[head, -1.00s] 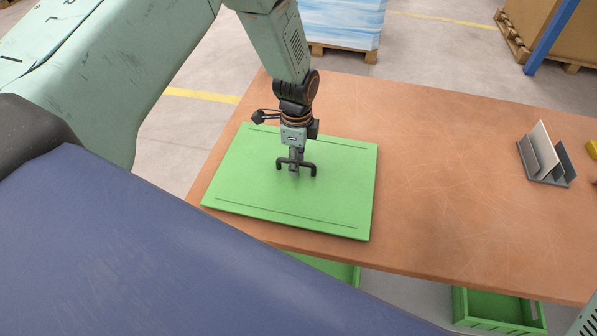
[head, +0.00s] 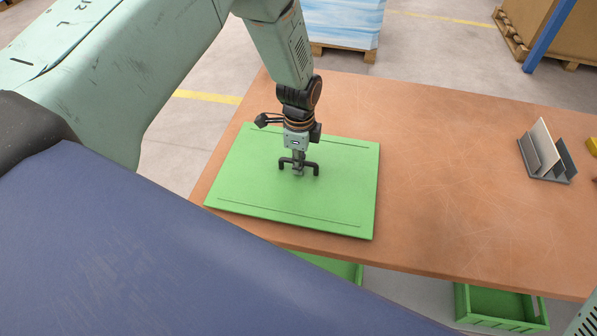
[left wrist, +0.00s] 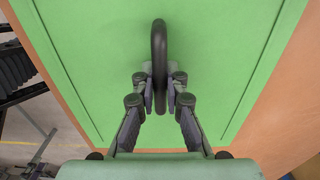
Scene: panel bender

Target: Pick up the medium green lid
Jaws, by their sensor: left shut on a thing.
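The green lid (head: 250,187) is a flat rectangular panel with a dark handle (head: 316,169) at its middle. In the head view it appears over the left part of the brown table; whether it touches the top I cannot tell. My left gripper (head: 298,170) points down at the lid's middle and is shut on the handle. The left wrist view shows the fingers (left wrist: 160,83) closed on both sides of the dark handle bar (left wrist: 160,45), with the green lid (left wrist: 215,50) behind. My right gripper is not in view.
The brown table (head: 450,190) is clear to the right of the lid. A grey holder with upright plates (head: 545,155) stands at its right end. Green crates (head: 495,308) show below the front edge. A wrapped pallet load (head: 343,22) stands behind.

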